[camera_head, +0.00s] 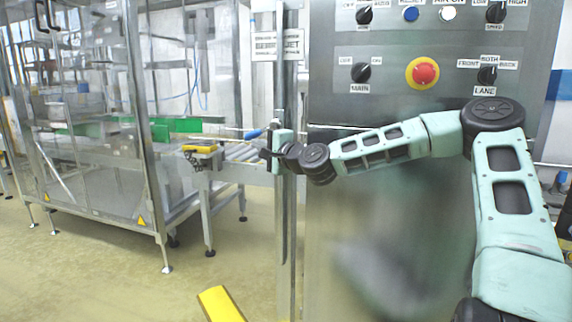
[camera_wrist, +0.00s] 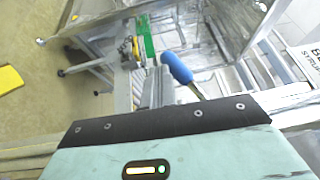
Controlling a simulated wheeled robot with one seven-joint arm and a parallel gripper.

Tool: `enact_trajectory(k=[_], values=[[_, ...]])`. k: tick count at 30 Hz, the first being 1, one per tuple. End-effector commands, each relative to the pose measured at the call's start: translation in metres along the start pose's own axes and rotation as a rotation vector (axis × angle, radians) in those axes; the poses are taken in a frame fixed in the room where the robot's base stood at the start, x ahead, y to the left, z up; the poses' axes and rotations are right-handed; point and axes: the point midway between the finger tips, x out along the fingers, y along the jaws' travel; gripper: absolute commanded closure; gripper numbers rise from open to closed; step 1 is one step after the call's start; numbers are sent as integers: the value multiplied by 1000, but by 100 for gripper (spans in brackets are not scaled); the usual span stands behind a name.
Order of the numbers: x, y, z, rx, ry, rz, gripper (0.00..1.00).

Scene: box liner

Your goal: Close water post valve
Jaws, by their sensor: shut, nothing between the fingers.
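A blue handle (camera_head: 253,133), apparently the valve's, shows just left of the steel post in the head view. In the wrist view the blue handle (camera_wrist: 177,67) slants above my gripper's body, with a thin brownish stem running down to the right. My gripper (camera_head: 265,153) is at the post, slightly right of and below the handle in the head view. It is shut with nothing in it. The fingers are small and partly hidden in the head view. I cannot tell whether they touch the handle. The valve body is not clearly visible.
A steel control cabinet (camera_head: 340,220) with knobs and a red stop button (camera_head: 425,73) stands right of the post (camera_head: 284,240). A glass-walled machine (camera_head: 90,130) and a roller conveyor (camera_head: 240,152) are at left. A yellow barrier (camera_head: 220,303) stands low in front; floor left of it is clear.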

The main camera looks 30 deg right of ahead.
Motion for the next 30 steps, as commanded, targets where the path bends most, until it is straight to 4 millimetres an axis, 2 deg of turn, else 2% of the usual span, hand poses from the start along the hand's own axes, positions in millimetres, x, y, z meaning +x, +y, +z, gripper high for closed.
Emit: enact_trajectory(k=[2,11,15,30], values=[[4,5,2,37,0,-62,100],[13,-11,7,134,6,-252,100],[15,-17,8,129,6,-254,100],[18,-21,9,128,5,-250,100]])
